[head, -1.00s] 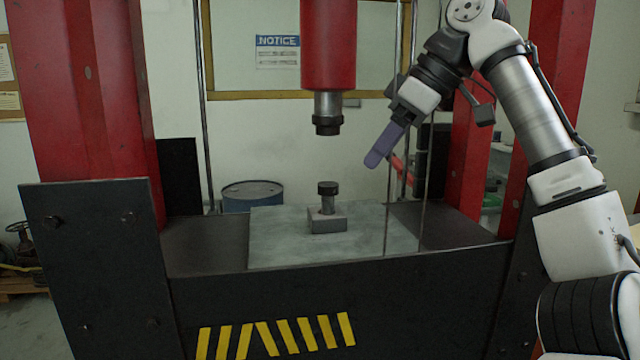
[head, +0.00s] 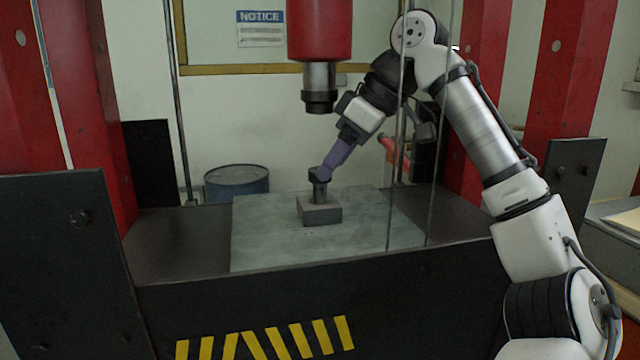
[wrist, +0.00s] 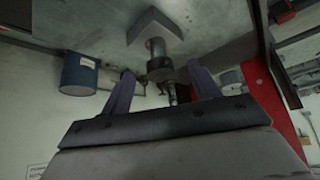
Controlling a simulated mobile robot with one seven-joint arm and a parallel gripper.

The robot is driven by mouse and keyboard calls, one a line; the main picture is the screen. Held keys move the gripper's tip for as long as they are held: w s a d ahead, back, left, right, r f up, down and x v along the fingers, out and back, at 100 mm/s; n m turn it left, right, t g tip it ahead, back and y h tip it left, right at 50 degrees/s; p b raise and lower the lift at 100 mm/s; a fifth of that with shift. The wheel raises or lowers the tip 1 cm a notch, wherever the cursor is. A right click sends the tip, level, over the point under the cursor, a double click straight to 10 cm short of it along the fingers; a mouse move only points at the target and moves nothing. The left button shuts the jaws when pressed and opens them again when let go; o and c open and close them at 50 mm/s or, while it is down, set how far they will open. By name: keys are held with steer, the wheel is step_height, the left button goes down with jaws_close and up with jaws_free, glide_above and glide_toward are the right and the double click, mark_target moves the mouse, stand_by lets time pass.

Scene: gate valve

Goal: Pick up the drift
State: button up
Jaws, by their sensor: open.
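The drift (head: 320,190) is a short metal pin with a wider dark head, standing upright in a small grey block (head: 322,215) on the press bed. My gripper (head: 323,174) reaches down from the upper right, its purple fingers at the drift's head and partly covering it. In the wrist view, which looks upside down, the drift's dark head (wrist: 159,68) shows between the two spread purple fingers of my gripper (wrist: 161,72). The fingers are open, with gaps visible on both sides of the head. Whether a finger touches it in depth is unclear.
The red press ram (head: 319,30) with its metal tip hangs above the block, left of my wrist. Thin vertical rods and red columns (head: 480,80) flank the bed. The grey bed plate (head: 270,240) is otherwise clear. A blue drum (head: 236,184) stands behind.

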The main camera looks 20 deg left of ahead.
mark_target(320, 182)
steer(key=x, duration=0.5)
steer(key=shift+a+f, duration=0.2)
steer(key=shift+f, duration=0.1)
jaws_close()
steer(key=shift+r, duration=0.1)
